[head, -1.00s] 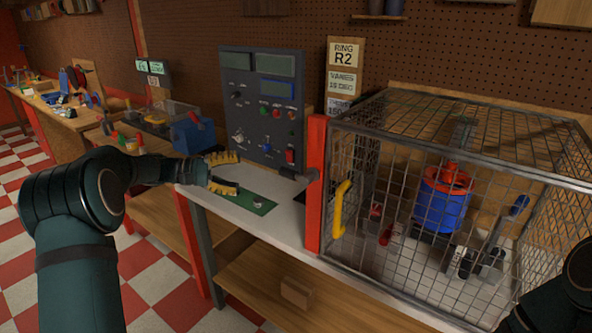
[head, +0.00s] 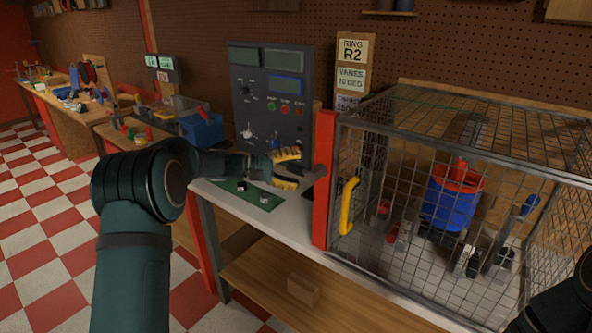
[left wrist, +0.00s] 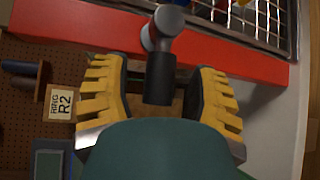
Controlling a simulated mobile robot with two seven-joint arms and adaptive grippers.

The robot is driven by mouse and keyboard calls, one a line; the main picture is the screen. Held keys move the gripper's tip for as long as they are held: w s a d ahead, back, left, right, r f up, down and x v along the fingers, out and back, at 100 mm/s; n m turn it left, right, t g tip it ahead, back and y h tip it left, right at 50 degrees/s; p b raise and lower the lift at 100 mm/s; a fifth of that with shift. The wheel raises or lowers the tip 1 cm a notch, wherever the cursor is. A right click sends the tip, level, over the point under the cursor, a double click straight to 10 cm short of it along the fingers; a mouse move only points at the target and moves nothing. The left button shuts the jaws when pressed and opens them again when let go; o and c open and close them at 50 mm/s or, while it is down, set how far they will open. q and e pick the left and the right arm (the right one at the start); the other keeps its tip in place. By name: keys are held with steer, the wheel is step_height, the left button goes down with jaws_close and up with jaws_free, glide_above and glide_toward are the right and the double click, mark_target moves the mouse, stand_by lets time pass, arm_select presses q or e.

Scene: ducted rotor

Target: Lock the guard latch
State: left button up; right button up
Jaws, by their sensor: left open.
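The guard is a wire mesh cage (head: 400,170) with a red front post (head: 326,180) and a yellow handle (head: 348,205). A dark grey latch lever (head: 312,173) sticks out from the left side of the post. My left gripper (head: 292,168), with yellow ridged fingers, is open at the lever's free end. In the left wrist view the lever (left wrist: 160,78) lies between the spread fingers of the gripper (left wrist: 157,88), with gaps on both sides. The lever's round pivot (left wrist: 168,20) is against the red post. My right gripper is out of the picture.
A blue and red rotor unit (head: 452,198) stands inside the cage. A grey control panel (head: 268,100) stands behind my left gripper. A green mat (head: 235,188) with small parts lies on the white bench (head: 285,222). A wooden block (head: 303,289) is on the lower shelf.

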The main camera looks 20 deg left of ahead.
arm_select(q)
steer(key=shift+w+d, duration=0.1)
steer(key=shift+d, duration=0.05)
jaws_close()
steer(key=shift+f, duration=0.1)
stand_by(0.3)
